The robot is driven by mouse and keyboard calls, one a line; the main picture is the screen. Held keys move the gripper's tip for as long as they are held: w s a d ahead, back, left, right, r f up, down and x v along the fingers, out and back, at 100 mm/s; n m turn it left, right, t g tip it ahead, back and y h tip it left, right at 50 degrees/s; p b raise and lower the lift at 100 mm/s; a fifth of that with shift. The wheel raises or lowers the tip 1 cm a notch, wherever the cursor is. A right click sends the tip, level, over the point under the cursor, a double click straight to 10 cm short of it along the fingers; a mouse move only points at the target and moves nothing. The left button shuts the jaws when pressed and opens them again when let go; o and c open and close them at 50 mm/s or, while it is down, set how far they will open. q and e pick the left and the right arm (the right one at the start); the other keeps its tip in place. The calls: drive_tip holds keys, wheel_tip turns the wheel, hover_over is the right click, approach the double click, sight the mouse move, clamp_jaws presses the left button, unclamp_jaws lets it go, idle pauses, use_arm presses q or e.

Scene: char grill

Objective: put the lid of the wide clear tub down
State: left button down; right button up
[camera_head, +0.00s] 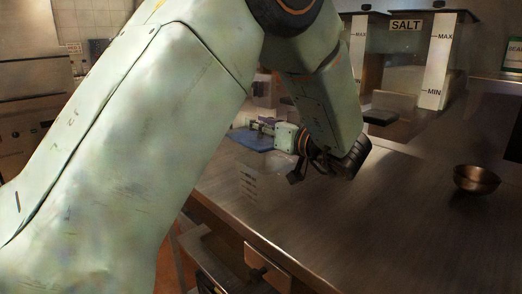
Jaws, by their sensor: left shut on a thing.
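My left arm comes in from the left and bends down over the counter's edge. Its gripper (262,127) is small in the picture and shut on a flat blue lid (252,141), which appears level. A clear tub (262,186) with faint measuring marks shows just below the lid. I cannot tell whether the lid touches the tub's rim or hangs above it. My wrist hides part of the tub's right side and the fingers' exact grip. My right gripper is not in view.
The metal counter (400,215) has free room in front and to the right. A small metal bowl (476,179) stands at the right. Clear containers, one labelled SALT (405,25), stand at the back. Drawers (270,270) are below the front edge.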

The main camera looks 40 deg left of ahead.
sight(261, 138)
use_arm(q)
wheel_tip(261, 138, down, 4)
drive_tip(key=shift+f, duration=0.45)
drive_tip(key=c, duration=1.1)
unclamp_jaws()
drive_tip(key=shift+r, duration=0.1)
drive_tip(key=shift+c, duration=0.2)
drive_tip(key=shift+o, duration=0.2)
